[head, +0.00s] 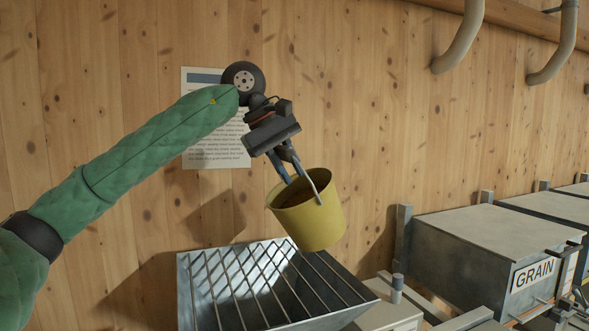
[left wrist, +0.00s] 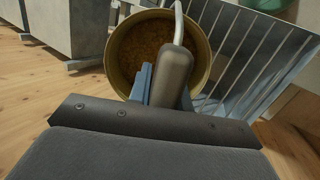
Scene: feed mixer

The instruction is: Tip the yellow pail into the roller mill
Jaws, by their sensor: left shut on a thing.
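The yellow pail (head: 314,220) hangs in the air above the barred hopper of the roller mill (head: 228,291), slightly tilted. My left gripper (head: 291,177) is shut on the pail's handle at its top. In the left wrist view, the pail (left wrist: 122,62) holds brown, grainy feed, and the handle grip sits between the fingers of the left gripper (left wrist: 160,88). The mill's bars also show in the left wrist view (left wrist: 262,62), beside and below the pail. My right gripper is not in view.
A grey metal bin labelled GRAIN (head: 490,240) stands to the right, with more bins behind it. A wooden wall (head: 120,90) with a posted sheet (head: 205,150) is behind the mill. Pipes (head: 462,38) hang at the upper right.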

